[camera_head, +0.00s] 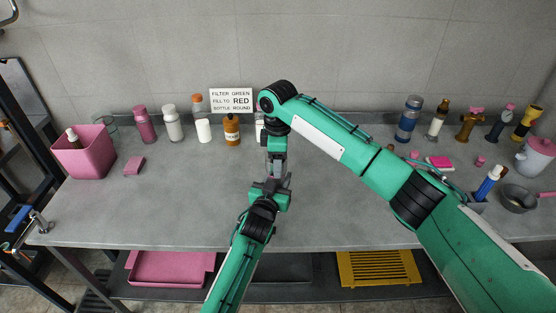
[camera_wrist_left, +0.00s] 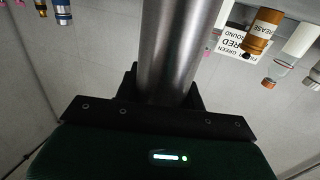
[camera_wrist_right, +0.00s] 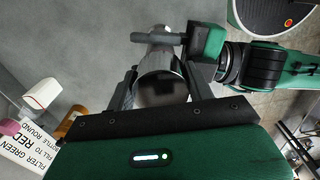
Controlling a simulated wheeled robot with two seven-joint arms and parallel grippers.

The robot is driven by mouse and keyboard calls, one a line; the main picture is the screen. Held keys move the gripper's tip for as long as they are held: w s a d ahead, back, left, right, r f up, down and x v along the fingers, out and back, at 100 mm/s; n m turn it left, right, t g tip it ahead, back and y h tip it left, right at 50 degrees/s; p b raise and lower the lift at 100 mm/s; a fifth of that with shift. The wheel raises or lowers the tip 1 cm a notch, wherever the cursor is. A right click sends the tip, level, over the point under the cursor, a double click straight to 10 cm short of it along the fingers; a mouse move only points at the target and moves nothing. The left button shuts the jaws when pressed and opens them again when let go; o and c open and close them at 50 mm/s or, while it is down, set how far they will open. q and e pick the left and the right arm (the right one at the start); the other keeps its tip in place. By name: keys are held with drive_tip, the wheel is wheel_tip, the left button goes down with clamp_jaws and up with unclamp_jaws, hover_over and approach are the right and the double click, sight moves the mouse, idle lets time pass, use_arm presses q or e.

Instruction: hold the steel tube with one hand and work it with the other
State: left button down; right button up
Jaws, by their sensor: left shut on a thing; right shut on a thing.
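The steel tube (camera_wrist_left: 180,45) is a smooth grey cylinder; in the left wrist view it stands between my left fingers and runs out of the top of the picture. In the right wrist view the tube (camera_wrist_right: 160,82) lies between my right fingers, with a dark face towards the camera. In the head view my left gripper (camera_head: 273,184) and right gripper (camera_head: 277,162) meet close together above the table, the right one pointing down from above. Both are shut on the tube, which they mostly hide there. My left gripper (camera_wrist_right: 180,40) also shows just beyond the tube in the right wrist view.
The grey table (camera_head: 180,215) is clear around my grippers. Bottles, a brown jar (camera_head: 232,131) and a sign (camera_head: 231,100) stand along the back.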

drive_tip(key=m, duration=0.5)
drive_tip(key=shift+s+a, duration=0.1)
drive_tip(key=m, duration=0.3)
drive_tip(key=shift+a+m, duration=0.1)
drive_tip(key=shift+m, duration=0.2)
drive_tip(key=m, duration=0.7)
drive_tip(key=shift+s+a, duration=0.1)
drive_tip(key=m, duration=0.7)
drive_tip(key=shift+a, duration=0.15)
drive_tip(key=m, duration=0.7)
drive_tip(key=o, duration=1)
drive_tip(key=shift+c, duration=0.2)
